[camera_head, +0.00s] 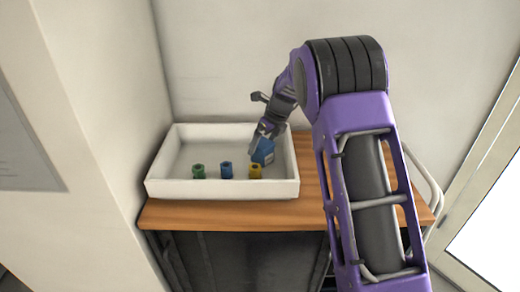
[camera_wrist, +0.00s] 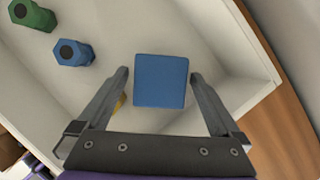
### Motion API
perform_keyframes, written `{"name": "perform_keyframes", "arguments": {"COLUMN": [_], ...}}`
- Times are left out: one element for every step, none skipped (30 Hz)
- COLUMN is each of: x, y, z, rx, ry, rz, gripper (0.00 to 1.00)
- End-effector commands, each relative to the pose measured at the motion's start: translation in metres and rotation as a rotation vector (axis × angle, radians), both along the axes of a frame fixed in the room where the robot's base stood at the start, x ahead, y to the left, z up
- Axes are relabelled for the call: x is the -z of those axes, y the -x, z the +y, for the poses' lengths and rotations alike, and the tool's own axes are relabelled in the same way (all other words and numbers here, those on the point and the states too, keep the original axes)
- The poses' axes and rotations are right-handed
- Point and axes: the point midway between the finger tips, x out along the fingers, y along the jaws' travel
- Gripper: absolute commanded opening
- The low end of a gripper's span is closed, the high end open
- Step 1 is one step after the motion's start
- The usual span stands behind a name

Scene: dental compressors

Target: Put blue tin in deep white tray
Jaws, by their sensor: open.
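The blue tin (camera_head: 263,151) is inside the deep white tray (camera_head: 222,189), towards its right side. It looks tilted in the head view, and I cannot tell whether it rests on the tray floor. In the wrist view the tin (camera_wrist: 160,81) shows a flat square blue face between my fingertips. My gripper (camera_head: 264,141) reaches down into the tray from above and is open. In the wrist view its fingers (camera_wrist: 158,75) stand on either side of the tin, with small gaps visible.
A green piece (camera_head: 198,171), a small blue piece (camera_head: 226,170) and a yellow piece (camera_head: 255,171) stand in a row by the tray's front wall. The yellow one is mostly hidden in the wrist view. The wooden top (camera_head: 313,182) is bare right of the tray. Walls rise behind and left.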

Motion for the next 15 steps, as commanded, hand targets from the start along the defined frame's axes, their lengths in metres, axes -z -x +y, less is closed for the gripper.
{"name": "perform_keyframes", "arguments": {"x": [-0.014,-0.02,-0.028,-0.034,-0.039,-0.046,-0.051,-0.055,-0.06,-0.063,-0.066,-0.069,-0.071,-0.073,-0.074], "y": [0.003,0.005,0.007,0.009,0.01,0.013,0.014,0.015,0.017,0.018,0.019,0.02,0.021,0.021,0.022], "z": [-0.004,-0.006,-0.008,-0.01,-0.011,-0.013,-0.015,-0.016,-0.018,-0.019,-0.02,-0.021,-0.021,-0.022,-0.022], "rx": [0.002,0.001,0.001,0.0,0.0,0.0,0.001,0.001,0.001,0.0,0.002,0.002,0.002,0.001,0.001], "ry": [0.0,0.001,0.0,0.0,0.001,0.0,0.001,0.001,0.001,0.001,0.001,0.001,0.001,0.0,0.0], "rz": [-0.005,-0.003,-0.004,-0.004,-0.004,-0.003,-0.002,-0.002,-0.002,-0.001,-0.001,-0.001,-0.001,0.0,0.0], "gripper": [1.0,1.0,1.0,1.0,1.0,1.0,1.0,1.0,1.0,1.0,1.0,1.0,1.0,1.0,1.0]}}
